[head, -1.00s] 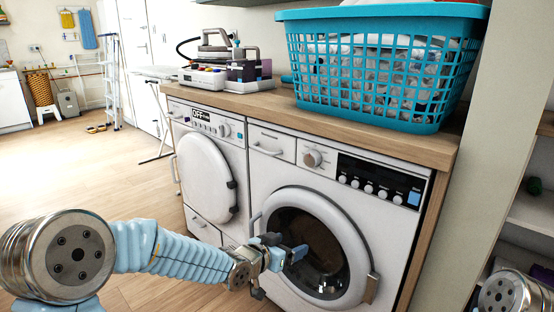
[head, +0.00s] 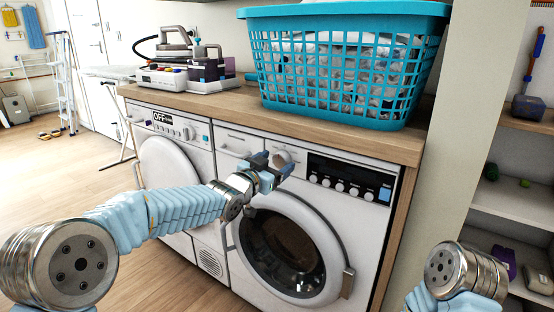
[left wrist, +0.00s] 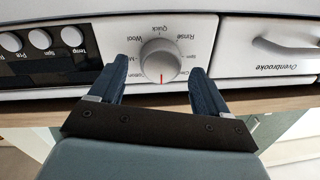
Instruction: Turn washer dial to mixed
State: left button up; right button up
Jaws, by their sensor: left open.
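The washer (head: 220,250) stands under the wooden counter, with a round white dial (head: 284,156) on its panel. My left gripper (head: 275,164) is in front of the dial and partly hides it. In the left wrist view, the panel appears upside down and the dial (left wrist: 160,60) lies between the two open blue fingers of my left gripper (left wrist: 158,68). A clear gap shows on each side of it. The dial's red mark points toward my palm. Labels such as Quick, Rinse, Spin and Wool ring it; one starting with M is partly hidden by a finger. My right gripper is out of view.
A black panel with several small knobs (head: 350,178) is right of the dial. A blue laundry basket (head: 345,20) stands on the counter (head: 225,103). A second white machine (head: 165,165) is at left. Shelves (head: 510,205) stand at right.

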pick_arm(q)
jog(key=shift+w+d, duration=0.4)
jog(key=shift+w, duration=0.2)
